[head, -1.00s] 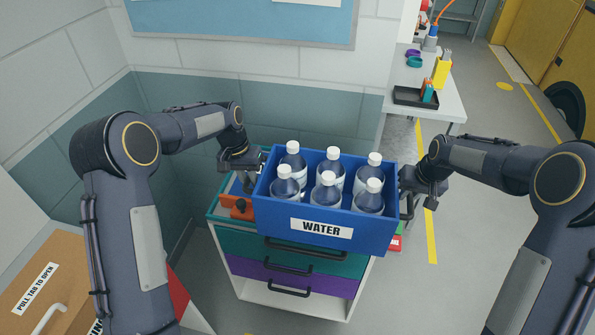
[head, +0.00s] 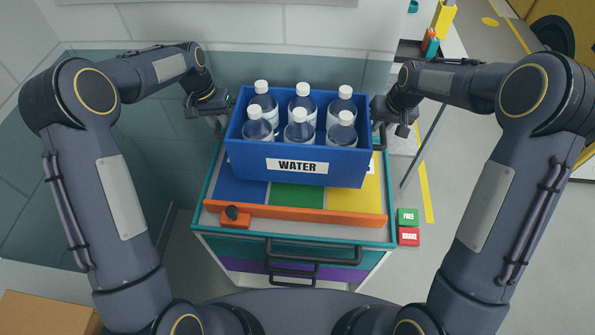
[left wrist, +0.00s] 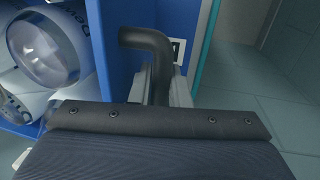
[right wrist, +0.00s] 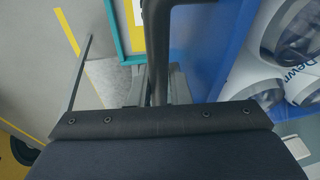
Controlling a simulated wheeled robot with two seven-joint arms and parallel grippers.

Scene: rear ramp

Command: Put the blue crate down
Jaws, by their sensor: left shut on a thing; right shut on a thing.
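The blue crate (head: 250,162) with a WATER label holds several clear bottles with white caps (head: 303,92). It is level, over the back part of a teal-edged cart top (head: 205,185); I cannot tell whether its base touches the top. My left gripper (head: 222,120) is shut on the crate's left handle, a dark bar that shows in the left wrist view (left wrist: 150,42). My right gripper (head: 378,125) is shut on the right handle, which shows in the right wrist view (right wrist: 158,45). The fingertips are partly hidden in both wrist views.
The cart top has blue, green (head: 297,196) and yellow (head: 368,195) areas. An orange bar (head: 300,214) with a dark knob runs along its front. Green and red blocks (head: 408,217) sit at the right. A table with a black tray stands behind right; a wall is at the left.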

